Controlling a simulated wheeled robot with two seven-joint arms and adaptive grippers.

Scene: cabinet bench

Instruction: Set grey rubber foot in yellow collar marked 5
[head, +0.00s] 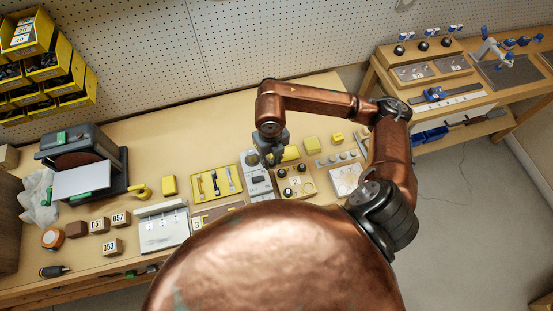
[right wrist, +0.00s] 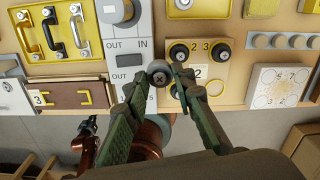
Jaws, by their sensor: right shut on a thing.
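My right gripper (head: 271,157) hangs over the middle of the bench. In the right wrist view its two green-grey fingers (right wrist: 157,80) are shut on a dark grey round rubber foot (right wrist: 158,73), with a cross-shaped mark on its face. The foot is in front of the grey IN/OUT box and left of the wooden block. A white plate (right wrist: 278,88) to the right carries pale yellow rings, with a 5 and a 7 legible; it also shows in the head view (head: 345,180). I cannot tell for sure which ring belongs to the 5. My left gripper is not in view.
The wooden block (right wrist: 205,68) with black round pieces and a 2 label stands close right of the fingers. A strip of grey cylinders (right wrist: 285,41) lies behind the plate. The grey box (right wrist: 130,45) and yellow tray (head: 216,184) are to the left.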

